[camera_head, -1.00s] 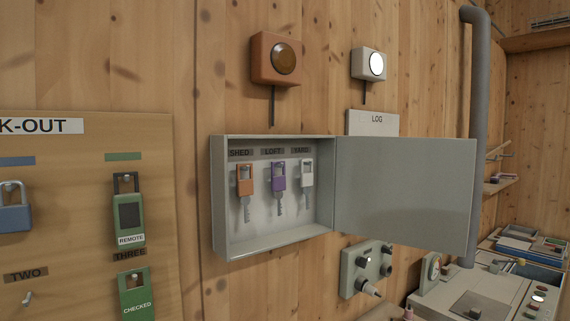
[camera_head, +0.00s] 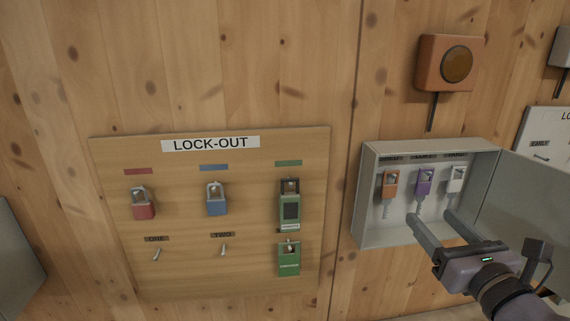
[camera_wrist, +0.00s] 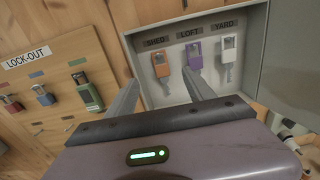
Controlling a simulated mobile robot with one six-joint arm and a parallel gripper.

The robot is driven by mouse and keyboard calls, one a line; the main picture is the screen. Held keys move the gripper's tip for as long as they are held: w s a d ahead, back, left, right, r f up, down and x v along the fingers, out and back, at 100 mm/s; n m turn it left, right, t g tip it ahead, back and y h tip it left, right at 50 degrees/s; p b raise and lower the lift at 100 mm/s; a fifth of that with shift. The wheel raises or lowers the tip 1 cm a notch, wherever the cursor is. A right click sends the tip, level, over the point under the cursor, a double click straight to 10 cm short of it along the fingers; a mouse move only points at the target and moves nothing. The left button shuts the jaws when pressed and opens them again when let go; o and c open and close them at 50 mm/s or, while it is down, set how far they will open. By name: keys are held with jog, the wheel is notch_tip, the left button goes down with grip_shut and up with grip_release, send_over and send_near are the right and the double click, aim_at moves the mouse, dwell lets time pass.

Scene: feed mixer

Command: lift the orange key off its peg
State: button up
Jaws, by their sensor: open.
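The orange key (camera_head: 389,186) hangs on its peg at the left inside the open grey key box (camera_head: 369,200), under the SHED label. It also shows in the wrist view (camera_wrist: 161,66), between my finger lines and beyond them. A purple key (camera_head: 424,182) and a white key (camera_head: 456,179) hang to its right. My gripper (camera_head: 430,224) is open and empty in front of the box, its fingers pointing at the lower part of the keys. In the wrist view my gripper (camera_wrist: 163,88) has its fingers spread, and nothing is between the pads.
The box door (camera_head: 525,205) stands open on the right, behind my wrist. The lock-out board (camera_head: 180,275) with red, blue and green padlocks is on the wall to the left. An orange call box (camera_head: 432,65) is above the key box.

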aim_at(396, 175)
jog(key=w+p, duration=0.1)
jog(key=w, duration=0.4)
jog(key=w+p, duration=0.2)
jog(key=w, duration=0.3)
jog(key=w+p, duration=0.1)
jog(key=w, duration=0.5)
jog(key=shift+a, duration=0.3)
jog(key=shift+s, duration=0.1)
jog(key=shift+c, duration=0.6)
grip_shut()
jog(key=shift+r+p, duration=0.75)
jog(key=s+b, duration=0.2)
jog(key=s, duration=0.7)
jog(key=shift+s, duration=0.3)
jog(key=shift+d, duration=0.1)
